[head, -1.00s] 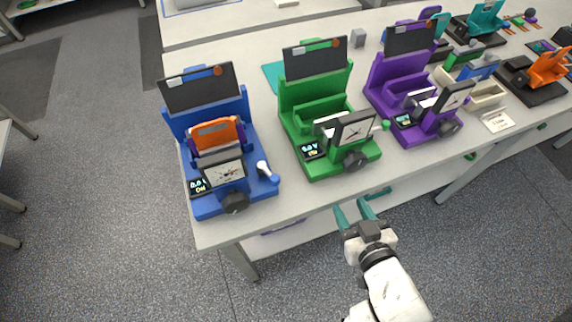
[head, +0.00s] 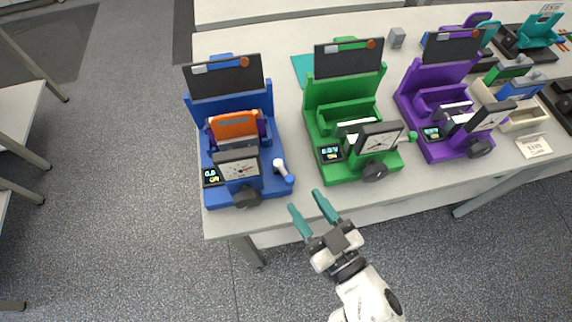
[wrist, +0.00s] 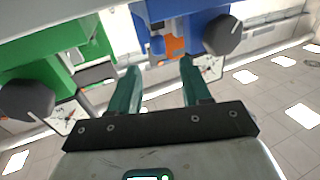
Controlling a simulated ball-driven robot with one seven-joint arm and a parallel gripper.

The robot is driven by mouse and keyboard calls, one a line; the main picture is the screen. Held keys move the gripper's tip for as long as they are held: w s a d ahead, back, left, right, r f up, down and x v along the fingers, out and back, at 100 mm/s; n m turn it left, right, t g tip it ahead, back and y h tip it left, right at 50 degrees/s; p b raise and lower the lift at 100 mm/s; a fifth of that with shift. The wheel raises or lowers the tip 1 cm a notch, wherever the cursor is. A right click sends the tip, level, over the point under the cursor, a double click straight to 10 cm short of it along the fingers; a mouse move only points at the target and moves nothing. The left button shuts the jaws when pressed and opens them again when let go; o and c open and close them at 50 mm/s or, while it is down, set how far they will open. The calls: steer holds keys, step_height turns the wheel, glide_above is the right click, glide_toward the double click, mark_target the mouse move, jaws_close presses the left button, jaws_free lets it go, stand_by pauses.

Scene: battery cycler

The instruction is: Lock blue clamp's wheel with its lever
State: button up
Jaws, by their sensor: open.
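The blue clamp (head: 263,185) stands at the left end of the table, with an orange block (head: 234,125) seated in it. Its dark wheel (head: 247,197) is at the front below a white dial, and also shows in the wrist view (wrist: 223,35). My gripper (head: 308,211) has teal fingers, open and empty, off the table's front edge, right of the blue clamp. In the wrist view the fingers (wrist: 157,85) are apart, with nothing between them.
A green clamp (head: 323,105) stands right of the blue one, with a purple clamp (head: 421,95) beyond it. A white tray (head: 521,118) and a small card are farther right. The floor in front of the table is clear.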

mark_target(293, 183)
steer(key=p+x, duration=0.1)
steer(key=x, duration=0.8)
steer(key=shift+w, duration=0.15)
steer(key=shift+c, duration=0.4)
jaws_close()
